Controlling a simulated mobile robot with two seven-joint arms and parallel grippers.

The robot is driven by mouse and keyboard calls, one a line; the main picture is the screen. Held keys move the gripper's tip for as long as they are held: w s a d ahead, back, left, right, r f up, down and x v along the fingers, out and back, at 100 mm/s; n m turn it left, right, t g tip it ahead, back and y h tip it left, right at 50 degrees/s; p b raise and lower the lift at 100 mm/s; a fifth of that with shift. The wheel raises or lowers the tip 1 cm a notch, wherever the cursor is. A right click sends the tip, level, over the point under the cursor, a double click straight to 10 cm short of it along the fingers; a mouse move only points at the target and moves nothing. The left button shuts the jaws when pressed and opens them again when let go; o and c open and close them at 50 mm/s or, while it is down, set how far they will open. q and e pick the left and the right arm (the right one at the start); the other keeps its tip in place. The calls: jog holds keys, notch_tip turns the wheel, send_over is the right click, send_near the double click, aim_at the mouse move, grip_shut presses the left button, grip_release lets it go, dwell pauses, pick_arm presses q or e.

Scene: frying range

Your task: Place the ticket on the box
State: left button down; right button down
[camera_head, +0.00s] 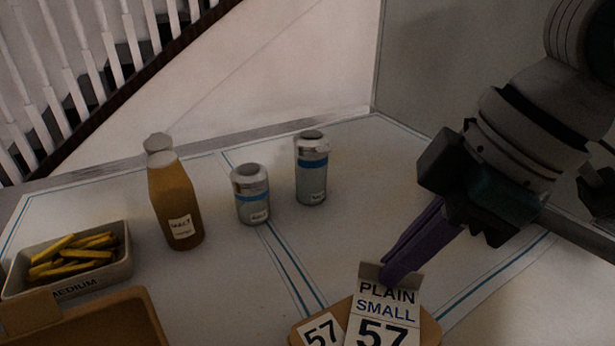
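The white ticket (375,307), printed PLAIN SMALL 57, stands at the bottom of the view, right of centre. My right gripper (388,276) comes in from the right. Its purple fingers are close together at the grey top edge of the ticket and look shut on it. The ticket hides part of a brown board or box (431,327). A grey box (118,272) marked MEDIUM holds yellow fries at the left. My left gripper is out of view.
A brown sauce bottle (175,205) and two shakers, one nearer (251,201) and one farther (312,178), stand on the counter. A brown tray (135,300) lies at the lower left. The counter between the shakers and my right gripper is clear.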

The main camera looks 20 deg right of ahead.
jog(key=c, duration=1.5)
grip_release()
jog(key=shift+f, duration=0.1)
jog(key=o, duration=0.4)
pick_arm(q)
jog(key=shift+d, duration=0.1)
pick_arm(e)
jog(key=shift+o, duration=0.2)
